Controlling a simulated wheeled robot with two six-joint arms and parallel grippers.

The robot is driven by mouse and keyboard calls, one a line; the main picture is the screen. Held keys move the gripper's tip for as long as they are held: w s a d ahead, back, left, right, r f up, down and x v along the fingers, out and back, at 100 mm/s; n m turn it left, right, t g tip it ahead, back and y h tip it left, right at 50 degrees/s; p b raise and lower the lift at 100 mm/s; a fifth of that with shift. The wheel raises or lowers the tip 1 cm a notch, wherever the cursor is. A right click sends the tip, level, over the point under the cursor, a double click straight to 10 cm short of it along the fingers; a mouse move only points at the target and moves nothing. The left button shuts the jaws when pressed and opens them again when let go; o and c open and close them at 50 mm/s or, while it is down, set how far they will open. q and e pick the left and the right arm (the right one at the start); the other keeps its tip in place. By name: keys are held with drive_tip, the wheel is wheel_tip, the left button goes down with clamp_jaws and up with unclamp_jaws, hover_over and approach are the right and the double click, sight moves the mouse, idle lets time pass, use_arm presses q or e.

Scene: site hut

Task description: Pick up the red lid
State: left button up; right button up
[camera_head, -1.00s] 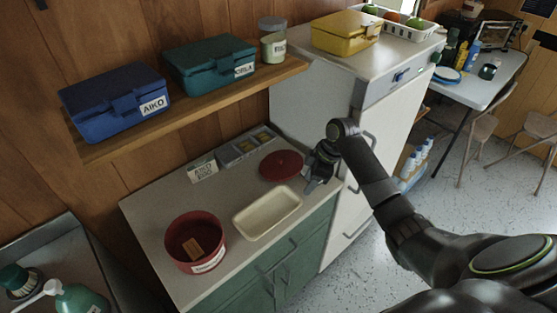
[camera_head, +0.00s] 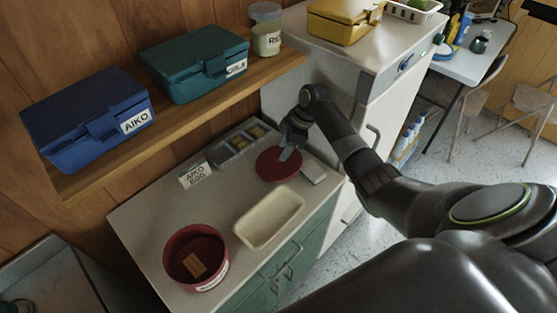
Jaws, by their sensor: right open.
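The red lid (camera_head: 279,168) lies flat on the counter (camera_head: 142,222), near its back right part. My right gripper (camera_head: 288,152) is open just above the lid's upper right part, pointing down at it. One pale fingertip shows against the lid; I cannot tell whether it touches. The lid's far edge is partly hidden by the gripper. A round red tin (camera_head: 196,256) stands open at the front left of the counter with a tan block (camera_head: 194,265) inside. My left gripper is not in view.
A cream tray (camera_head: 268,218) lies in front of the lid. A small grey-white block (camera_head: 313,171) lies right of it. A grey compartment box (camera_head: 240,147) and an AIKO EGG card (camera_head: 195,174) stand behind. A wooden shelf (camera_head: 170,135) with lunch boxes overhangs the back.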

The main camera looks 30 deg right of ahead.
sight(278, 157)
drive_tip(key=x, duration=0.3)
drive_tip(key=shift+w+p, duration=0.2)
drive_tip(key=shift+p, duration=0.2)
drive_tip(key=shift+f, duration=0.4)
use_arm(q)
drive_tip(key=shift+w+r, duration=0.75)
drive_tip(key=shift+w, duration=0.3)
use_arm(e)
drive_tip(key=shift+c, duration=0.4)
drive_tip(key=shift+c, duration=1.3)
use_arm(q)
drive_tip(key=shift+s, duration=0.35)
use_arm(e)
clamp_jaws()
